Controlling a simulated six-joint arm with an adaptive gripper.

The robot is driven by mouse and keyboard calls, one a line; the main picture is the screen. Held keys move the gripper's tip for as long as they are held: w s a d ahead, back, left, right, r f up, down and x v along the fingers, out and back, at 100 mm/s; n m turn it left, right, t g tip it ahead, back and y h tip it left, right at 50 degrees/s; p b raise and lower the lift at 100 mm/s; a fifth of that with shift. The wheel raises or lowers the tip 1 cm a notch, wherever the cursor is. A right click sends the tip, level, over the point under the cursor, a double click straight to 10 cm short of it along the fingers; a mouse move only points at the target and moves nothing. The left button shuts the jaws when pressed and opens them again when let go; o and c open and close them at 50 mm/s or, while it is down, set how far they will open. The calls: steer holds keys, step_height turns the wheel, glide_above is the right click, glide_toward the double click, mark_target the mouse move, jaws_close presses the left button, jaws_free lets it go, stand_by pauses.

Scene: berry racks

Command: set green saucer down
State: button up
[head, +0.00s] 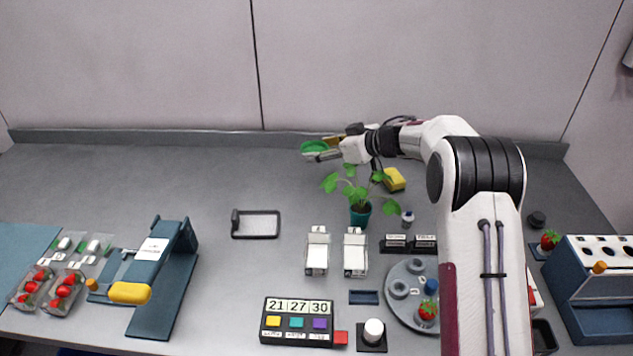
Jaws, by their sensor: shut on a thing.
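The green saucer (315,147) is at the back of the bench in the head view, at the tip of my gripper (322,155). My gripper is shut on the saucer and points to the left. The saucer looks roughly level and appears raised above the bench, but its exact height cannot be told. Part of its near side is hidden by the gripper fingers.
A potted plant (360,214) stands in front of my gripper, with a yellow sponge (394,179) behind it to the right. A black-rimmed tray (256,224) lies left of the plant. The back left of the grey bench (130,178) is clear.

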steer(key=shift+f, duration=3.1)
steer(key=shift+c, duration=0.2)
steer(key=shift+f, duration=1.85)
steer(key=shift+f, duration=0.1)
steer(key=o, duration=0.9)
